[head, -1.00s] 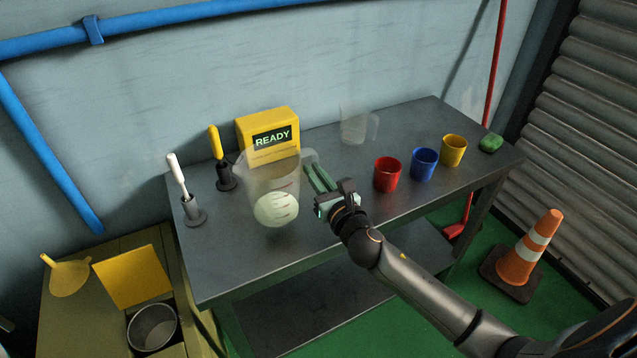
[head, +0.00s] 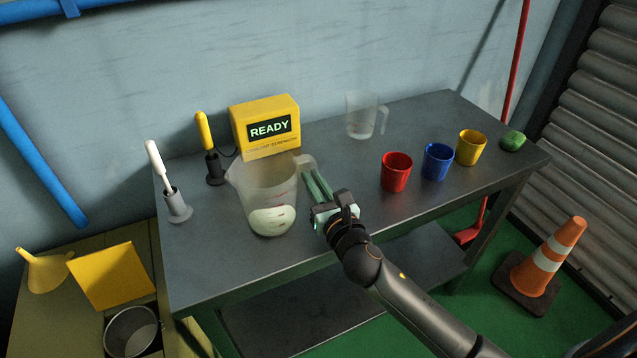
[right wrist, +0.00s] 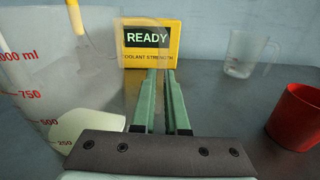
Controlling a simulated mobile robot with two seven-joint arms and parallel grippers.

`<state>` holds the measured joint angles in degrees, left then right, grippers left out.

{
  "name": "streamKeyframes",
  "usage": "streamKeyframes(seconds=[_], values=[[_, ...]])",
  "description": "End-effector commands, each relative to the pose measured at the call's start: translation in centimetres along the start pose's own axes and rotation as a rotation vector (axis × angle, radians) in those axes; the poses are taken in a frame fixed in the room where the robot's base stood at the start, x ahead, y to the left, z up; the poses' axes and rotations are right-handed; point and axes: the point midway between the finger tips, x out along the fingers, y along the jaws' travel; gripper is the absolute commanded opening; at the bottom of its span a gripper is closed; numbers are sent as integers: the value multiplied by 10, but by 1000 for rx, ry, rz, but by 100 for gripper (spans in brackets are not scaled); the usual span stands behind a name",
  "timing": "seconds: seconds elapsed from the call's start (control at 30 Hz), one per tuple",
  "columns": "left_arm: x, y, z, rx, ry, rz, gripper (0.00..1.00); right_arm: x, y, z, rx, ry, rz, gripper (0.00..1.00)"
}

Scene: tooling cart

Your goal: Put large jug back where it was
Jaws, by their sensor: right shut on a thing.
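The large jug (head: 262,187) is clear, with red marks and some pale milky liquid in the bottom. It is upright over the left half of the grey bench in the head view; I cannot tell whether its base touches the top. Its handle points right, towards my right gripper (head: 308,177), which is shut on it. In the right wrist view the jug (right wrist: 58,85) fills the left side, its red graduations showing, and the green fingers (right wrist: 160,85) close together at its handle. My left gripper is not in view.
A yellow READY box (head: 266,128) stands behind the jug. Two stirrers in holders (head: 178,205) (head: 214,168) stand left. A smaller clear jug (head: 362,115) is at the back. Red (head: 396,172), blue (head: 437,162) and yellow (head: 471,148) cups stand right. The bench's front left is clear.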

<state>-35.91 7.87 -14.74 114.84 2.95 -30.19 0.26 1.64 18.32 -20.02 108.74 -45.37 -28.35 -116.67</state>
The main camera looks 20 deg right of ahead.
Motion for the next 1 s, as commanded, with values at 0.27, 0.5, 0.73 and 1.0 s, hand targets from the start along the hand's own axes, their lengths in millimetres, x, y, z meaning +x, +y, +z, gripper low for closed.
streamKeyframes(seconds=[0.27, 0.5, 0.73, 1.0], values=[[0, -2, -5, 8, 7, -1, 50, 0, 1, 1, 1, -2, 1, 0], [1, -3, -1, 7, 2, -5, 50, 0, 1, -3, -1, 0, 0, 24], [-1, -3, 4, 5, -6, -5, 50, 0, 0, -2, -1, 0, 0, 42], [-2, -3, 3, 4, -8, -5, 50, -2, 1, 1, -1, 0, 0, 42]])
